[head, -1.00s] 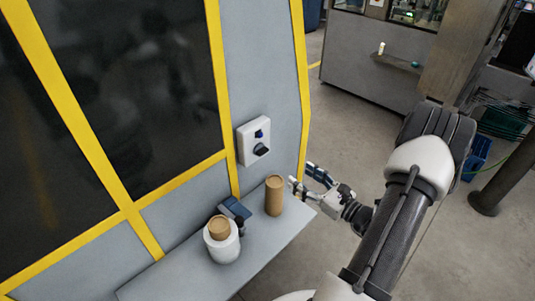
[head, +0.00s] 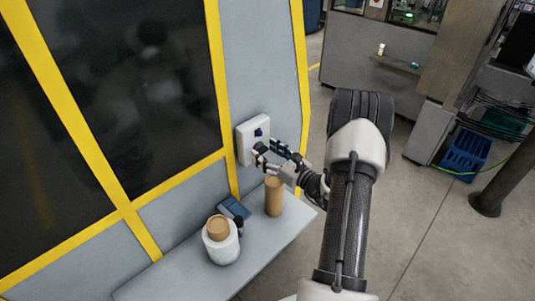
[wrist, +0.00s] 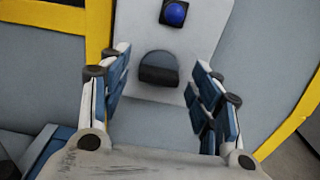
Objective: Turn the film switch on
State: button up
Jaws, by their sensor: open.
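The white switch box (head: 246,148) is fixed on the grey machine panel. It carries a blue button (head: 259,133) above a dark rotary or rocker switch. In the wrist view the box (wrist: 150,35) fills the top middle, with the blue button (wrist: 174,13) at the top and the black switch (wrist: 158,70) below. No label shows to name the film switch. My gripper (head: 269,151) is at the lower part of the box. In the wrist view my gripper (wrist: 160,82) is open, its fingers to the left and right of the black switch. I cannot tell whether they touch it.
Yellow frame bars (head: 219,75) edge the panel. Open floor lies to the right.

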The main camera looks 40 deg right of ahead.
jog(key=c, duration=1.1)
jog(key=m+p, duration=0.2)
jog(key=m, duration=0.2)
jog(key=shift+d, duration=0.1)
jog(key=m+p, duration=0.2)
jog(key=m, duration=0.3)
jog(key=shift+d+m, duration=0.1)
jog(key=shift+m, duration=0.2)
jog(key=m+p, duration=0.2)
jog(key=m, duration=0.2)
jog(key=shift+f, duration=0.1)
jog(key=shift+d+f+m+p, duration=0.1)
jog(key=shift+m+p, duration=0.35)
jog(key=shift+m, duration=1.65)
